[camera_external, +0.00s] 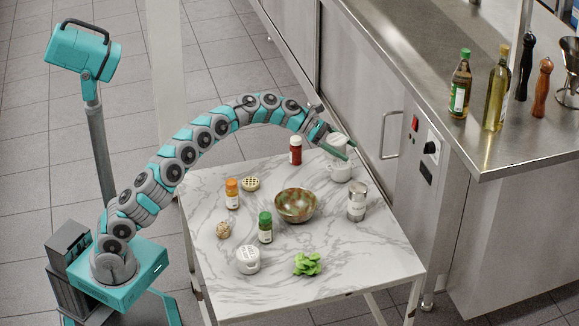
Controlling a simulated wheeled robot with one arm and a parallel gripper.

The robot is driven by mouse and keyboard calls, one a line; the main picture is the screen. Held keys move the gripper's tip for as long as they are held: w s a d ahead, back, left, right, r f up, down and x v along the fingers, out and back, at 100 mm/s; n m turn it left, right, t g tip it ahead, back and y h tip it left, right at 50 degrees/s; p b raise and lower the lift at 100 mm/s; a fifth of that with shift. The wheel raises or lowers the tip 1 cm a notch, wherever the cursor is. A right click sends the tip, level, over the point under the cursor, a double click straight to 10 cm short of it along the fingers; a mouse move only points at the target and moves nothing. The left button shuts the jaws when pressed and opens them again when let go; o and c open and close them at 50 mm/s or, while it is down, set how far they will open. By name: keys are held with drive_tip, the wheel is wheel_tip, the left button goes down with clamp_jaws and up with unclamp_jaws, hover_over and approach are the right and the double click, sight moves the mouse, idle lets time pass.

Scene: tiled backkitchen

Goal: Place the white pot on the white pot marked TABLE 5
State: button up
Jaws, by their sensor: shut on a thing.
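My gripper (343,151) reaches over the back right of the marble-topped table and is shut on a white pot (338,139). The fingers hide part of this pot. Another white pot (340,173) stands on the table directly below it. The held pot looks very close above the lower one; I cannot tell whether they touch. A third white pot (248,261) with dark markings on its lid stands at the front left of the table. Writing on the pots is too small to read, so I cannot tell which is marked TABLE 5.
The marble table (360,262) also bears a mottled bowl (296,205), a metal can (357,202), a red-brown jar (295,151), an orange-capped jar (232,195), a green-capped jar (265,228) and green leaves (307,264). A steel counter (420,70) stands close at the right.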

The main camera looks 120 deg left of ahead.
sight(348, 164)
drive_tip(key=shift+w+a+f, duration=0.1)
drive_tip(key=shift+w+a, duration=0.7)
drive_tip(key=shift+f, duration=1.7)
drive_tip(key=shift+f, duration=0.15)
drive_tip(key=o, duration=1.4)
drive_tip(key=shift+s+r, duration=0.2)
drive_tip(key=shift+s, duration=0.1)
drive_tip(key=v, duration=1.1)
drive_tip(key=shift+s, duration=0.25)
